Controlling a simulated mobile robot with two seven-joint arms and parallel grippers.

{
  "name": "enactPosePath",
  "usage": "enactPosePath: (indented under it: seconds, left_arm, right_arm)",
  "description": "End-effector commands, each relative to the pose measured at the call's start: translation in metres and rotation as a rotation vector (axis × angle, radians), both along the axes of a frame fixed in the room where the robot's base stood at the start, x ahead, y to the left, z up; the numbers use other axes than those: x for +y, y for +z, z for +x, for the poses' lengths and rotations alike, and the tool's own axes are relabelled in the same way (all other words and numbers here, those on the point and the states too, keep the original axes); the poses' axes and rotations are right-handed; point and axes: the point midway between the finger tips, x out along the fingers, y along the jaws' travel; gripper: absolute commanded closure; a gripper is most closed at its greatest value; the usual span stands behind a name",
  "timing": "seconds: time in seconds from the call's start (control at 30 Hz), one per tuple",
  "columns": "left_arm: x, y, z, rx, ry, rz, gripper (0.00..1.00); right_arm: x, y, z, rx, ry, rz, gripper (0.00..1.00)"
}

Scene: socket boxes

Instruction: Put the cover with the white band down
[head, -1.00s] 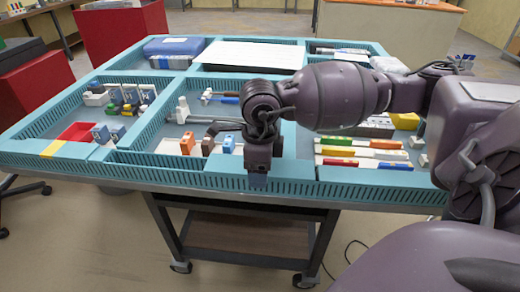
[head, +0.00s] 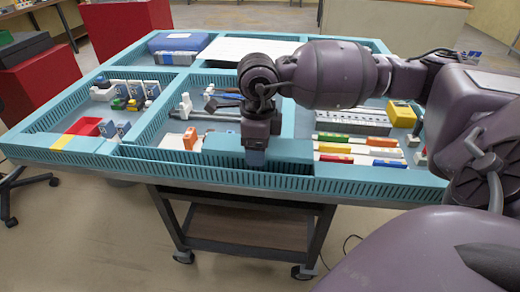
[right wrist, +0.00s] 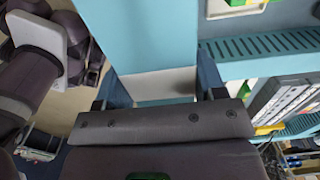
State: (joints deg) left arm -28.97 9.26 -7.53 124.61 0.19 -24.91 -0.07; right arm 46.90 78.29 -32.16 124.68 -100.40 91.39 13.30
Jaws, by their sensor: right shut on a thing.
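The cover with the white band is a long light blue piece. In the right wrist view its white band (right wrist: 160,85) lies between the two fingers of my right gripper (right wrist: 160,92). In the head view the right gripper (head: 256,160) points down and is shut on this cover (head: 290,150). The cover appears raised above the slotted front rim (head: 270,181) of the table tray. The gripper hides the band in the head view. My left gripper is not in view.
Another front cover carries a yellow band (head: 61,142) at the left. Behind the held cover are an orange block (head: 190,138) and a grey rod-like tool (head: 205,116). Coloured bars (head: 350,149) lie to its right. A red box (head: 85,126) sits in the left compartment.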

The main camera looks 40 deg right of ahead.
Motion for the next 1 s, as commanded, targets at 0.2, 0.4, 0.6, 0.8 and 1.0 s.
enactPosePath:
  seconds: [0.2, 0.4, 0.6, 0.8, 1.0]
  left_arm:
    - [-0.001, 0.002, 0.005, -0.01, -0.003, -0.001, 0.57]
    - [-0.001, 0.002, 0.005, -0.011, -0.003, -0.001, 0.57]
    - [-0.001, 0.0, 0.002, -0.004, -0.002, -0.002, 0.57]
    - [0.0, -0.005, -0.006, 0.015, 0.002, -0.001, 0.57]
    - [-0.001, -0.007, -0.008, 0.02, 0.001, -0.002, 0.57]
  right_arm:
    - [0.0, -0.001, 0.0, 0.002, 0.0, -0.001, 0.82]
    - [0.004, -0.001, -0.001, 0.003, 0.073, 0.001, 0.82]
    - [0.02, -0.002, -0.005, 0.006, 0.378, 0.005, 0.82]
    - [0.039, -0.003, -0.009, 0.007, 0.773, 0.009, 0.82]
    - [0.058, -0.003, -0.014, 0.006, 1.168, 0.011, 0.82]
